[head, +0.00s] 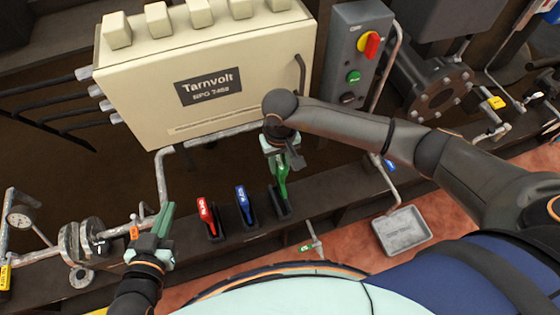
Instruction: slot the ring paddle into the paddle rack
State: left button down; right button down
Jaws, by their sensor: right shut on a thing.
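My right gripper (284,160) is shut on a green-handled paddle (282,183), which I take to be the ring paddle. The paddle is roughly upright, its lower end at the rightmost slot of the dark paddle rack (280,205). I cannot tell how deep it sits, and its top is partly hidden by the gripper. A red paddle (205,213) and a blue paddle (243,203) stand in the slots to its left. My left gripper (158,222) is far left of the rack, beside the pipework, with no paddle in it; its jaw gap is unclear.
A cream Tarnvolt cabinet (240,90) stands close behind the rack. A grey switch box (352,60) is to its right. A pipe with a flange and valve (80,240) is near my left gripper. A grey tray (402,230) lies on the reddish floor at right.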

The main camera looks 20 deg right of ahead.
jog(key=shift+f, duration=0.45)
jog(key=shift+f+b, duration=0.35)
jog(key=shift+b, duration=0.1)
jog(key=shift+f+b, duration=0.35)
jog(key=shift+b, duration=0.15)
pick_arm(q)
notch_tip(320, 180, up, 13)
jog(key=w+m+t+h, duration=0.2)
jog(key=t, duration=0.3)
jog(key=shift+w+d+t, duration=0.2)
jog(key=shift+w+t, duration=0.1)
jog(key=shift+w, duration=0.05)
pick_arm(e)
jog(key=shift+f, duration=0.1)
pick_arm(q)
jog(key=shift+f, duration=0.2)
jog(key=shift+f, duration=0.3)
jog(key=shift+f+b, duration=0.15)
jog(key=shift+b, duration=0.35)
jog(key=shift+f, duration=0.1)
pick_arm(e)
jog(key=shift+f, duration=0.15)
